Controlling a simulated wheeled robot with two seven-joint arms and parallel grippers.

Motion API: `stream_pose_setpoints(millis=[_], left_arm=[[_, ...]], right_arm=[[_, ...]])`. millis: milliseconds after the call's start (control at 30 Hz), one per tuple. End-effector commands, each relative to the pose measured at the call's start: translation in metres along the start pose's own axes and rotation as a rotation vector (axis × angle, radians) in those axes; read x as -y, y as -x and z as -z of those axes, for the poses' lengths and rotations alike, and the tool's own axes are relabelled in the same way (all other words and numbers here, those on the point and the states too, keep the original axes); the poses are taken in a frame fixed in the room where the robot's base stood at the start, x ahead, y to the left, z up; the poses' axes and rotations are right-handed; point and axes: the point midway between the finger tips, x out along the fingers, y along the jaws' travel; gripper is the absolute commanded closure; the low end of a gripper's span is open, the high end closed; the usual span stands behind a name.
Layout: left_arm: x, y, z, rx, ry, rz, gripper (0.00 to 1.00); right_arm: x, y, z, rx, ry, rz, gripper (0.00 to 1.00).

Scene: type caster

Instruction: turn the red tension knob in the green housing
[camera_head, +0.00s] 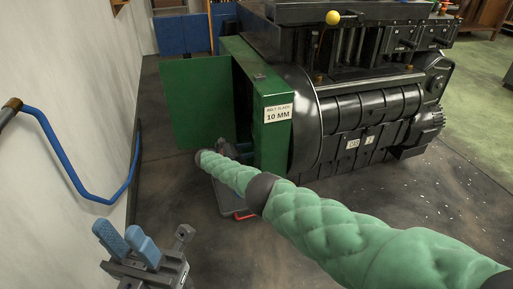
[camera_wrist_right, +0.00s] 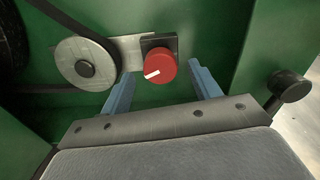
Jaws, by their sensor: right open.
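The red tension knob (camera_wrist_right: 162,65) shows in the right wrist view, on a small black plate, with a white mark pointing to its lower left. It sits inside the green housing (camera_wrist_right: 215,35). My right gripper (camera_wrist_right: 158,88) is open, with one blue finger to each side of the knob and visible gaps between. I cannot tell how far the fingertips are from the knob in depth. In the head view the housing (camera_head: 270,144) hides the knob, and my right arm reaches behind its left side. My left gripper (camera_head: 126,240) is at the lower left, empty, its blue fingers slightly apart.
A pulley with a belt (camera_wrist_right: 86,62) is left of the knob, and a black knob on a stem (camera_wrist_right: 289,86) is at the right. A green door (camera_head: 195,103) stands open. A blue rail (camera_head: 75,177) runs along the left wall. The black machine (camera_head: 350,120) is right of the housing.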

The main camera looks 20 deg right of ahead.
Motion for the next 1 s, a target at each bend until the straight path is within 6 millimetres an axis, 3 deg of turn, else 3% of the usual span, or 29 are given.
stream_pose_setpoints(millis=[300, 733, 933, 1000], left_arm=[[0.001, -0.002, 0.001, 0.002, -0.007, -0.001, 0.68], [0.001, -0.002, 0.001, 0.002, -0.009, -0.001, 0.68], [0.001, -0.002, 0.001, 0.002, -0.009, -0.002, 0.68], [0.001, -0.002, 0.001, 0.002, -0.009, -0.002, 0.68]], right_arm=[[0.000, -0.036, 0.000, -0.002, 0.000, -0.002, 0.38], [0.000, -0.044, 0.001, -0.002, 0.000, -0.002, 0.38], [0.000, -0.044, 0.000, -0.002, 0.000, -0.002, 0.77], [0.000, -0.044, 0.000, -0.002, -0.001, -0.002, 0.82]])
